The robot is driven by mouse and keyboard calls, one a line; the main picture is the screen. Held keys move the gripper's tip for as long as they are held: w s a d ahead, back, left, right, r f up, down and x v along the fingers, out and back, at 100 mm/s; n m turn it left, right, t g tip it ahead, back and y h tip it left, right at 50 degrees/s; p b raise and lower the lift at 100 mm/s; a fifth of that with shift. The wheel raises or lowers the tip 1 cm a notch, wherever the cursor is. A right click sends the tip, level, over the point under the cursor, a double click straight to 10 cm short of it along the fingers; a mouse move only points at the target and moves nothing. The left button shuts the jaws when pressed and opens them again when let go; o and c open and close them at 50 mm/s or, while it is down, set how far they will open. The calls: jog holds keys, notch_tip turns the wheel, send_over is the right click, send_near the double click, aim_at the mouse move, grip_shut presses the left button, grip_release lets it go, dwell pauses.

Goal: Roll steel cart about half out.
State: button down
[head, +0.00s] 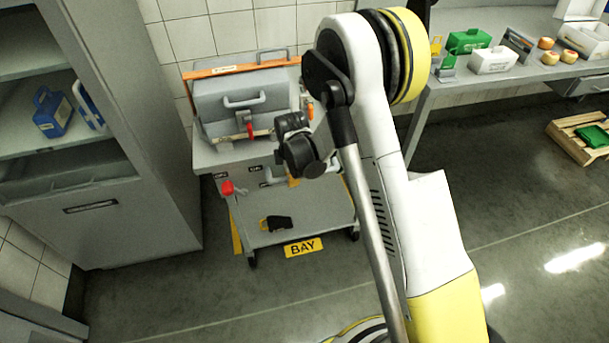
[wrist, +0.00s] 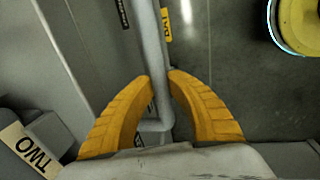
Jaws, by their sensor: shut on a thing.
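The steel cart (head: 318,207) stands against the tiled wall, with a top deck and a lower shelf. Its front has a grey handle (head: 270,176). In the wrist view my gripper (wrist: 160,74) has its two yellow fingers closed on the grey handle bar (wrist: 150,38), one on each side. In the head view my arm and dark wrist hang over the cart's front, and the fingers are mostly hidden. A grey lidded box (head: 240,100) sits on the top deck. A yellow BAY label (head: 303,247) lies at the cart's front edge.
A grey cabinet (head: 165,130) stands close on the cart's left, with blue jugs (head: 52,112) inside. A workbench (head: 480,84) with cheeses and boxes is at right. A wooden crate (head: 566,136) is on the floor at far right. The floor (head: 190,305) in front is clear.

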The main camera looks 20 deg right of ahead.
jog(key=shift+s, duration=0.1)
jog(key=shift+s+b, duration=0.6)
jog(key=shift+s, duration=1.45)
jog(key=s+b, duration=0.1)
jog(key=s, duration=0.6)
jog(key=shift+s, duration=0.4)
jog(key=c, duration=0.6)
grip_release()
jog(key=shift+r, duration=0.1)
